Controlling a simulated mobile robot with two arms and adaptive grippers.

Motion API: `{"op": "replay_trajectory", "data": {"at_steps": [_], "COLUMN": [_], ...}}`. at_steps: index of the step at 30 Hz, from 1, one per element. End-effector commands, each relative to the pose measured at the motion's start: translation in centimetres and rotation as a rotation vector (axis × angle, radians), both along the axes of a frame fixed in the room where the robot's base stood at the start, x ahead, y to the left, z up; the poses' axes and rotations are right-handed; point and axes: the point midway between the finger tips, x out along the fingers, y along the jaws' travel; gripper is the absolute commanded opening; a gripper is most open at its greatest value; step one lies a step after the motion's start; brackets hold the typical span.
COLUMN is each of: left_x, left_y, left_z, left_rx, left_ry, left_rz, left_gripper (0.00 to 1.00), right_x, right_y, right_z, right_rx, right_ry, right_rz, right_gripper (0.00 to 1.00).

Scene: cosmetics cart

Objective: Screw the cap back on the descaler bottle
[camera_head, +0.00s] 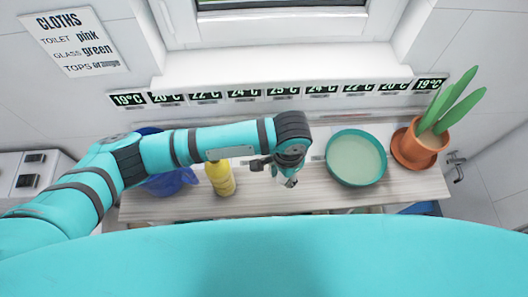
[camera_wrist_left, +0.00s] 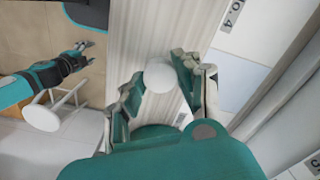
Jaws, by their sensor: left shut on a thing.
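The left gripper (camera_head: 287,182) is above the wooden shelf, to the right of a yellow bottle (camera_head: 220,180). In the left wrist view, the same gripper (camera_wrist_left: 155,82) is shut on a round white cap (camera_wrist_left: 158,76), held between its fingertips. The yellow bottle, probably the descaler, stands upright on the shelf; its top is hidden behind my left arm. The cap is apart from the bottle. My right gripper (camera_wrist_left: 84,54) shows small in the left wrist view, with its fingers apart and nothing visible between them.
A blue object (camera_head: 172,182) stands left of the bottle, partly behind my arm. A teal round dish (camera_head: 356,178) and a potted plant (camera_head: 420,145) stand to the right on the wooden shelf (camera_head: 255,204). A white stool (camera_wrist_left: 42,118) shows in the left wrist view.

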Motion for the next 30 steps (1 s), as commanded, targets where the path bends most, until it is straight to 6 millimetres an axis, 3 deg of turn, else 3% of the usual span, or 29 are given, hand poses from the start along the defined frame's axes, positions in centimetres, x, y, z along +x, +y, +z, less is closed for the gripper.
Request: {"op": "replay_trajectory", "data": {"at_steps": [1, 6, 12, 26, 30], "left_x": [-1.1, -3.1, -4.1, -4.1, -3.2], "left_y": [-1.0, -3.1, -4.1, -4.1, -2.5], "left_z": [0.7, 0.6, 0.6, 0.4, 0.2], "left_rx": [-0.001, 0.001, 0.002, 0.001, 0.002], "left_ry": [0.004, 0.003, 0.0, 0.0, -0.002], "left_rz": [-0.003, 0.0, 0.0, 0.005, 0.061], "left_gripper": [0.2, 0.2, 0.2, 0.2, 0.2], "right_x": [0.0, 0.0, 0.0, 0.0, 0.2], "right_y": [0.0, 0.0, 0.0, -0.3, -0.3], "right_z": [1.1, 1.9, 2.2, 2.1, 1.3], "right_rx": [0.0, 0.0, 0.0, -0.003, -0.003], "right_ry": [0.0, 0.0, 0.0, 0.0, -0.004], "right_rz": [0.0, 0.0, 0.0, 0.002, 0.002], "right_gripper": [0.55, 0.55, 0.55, 0.55, 0.55]}}
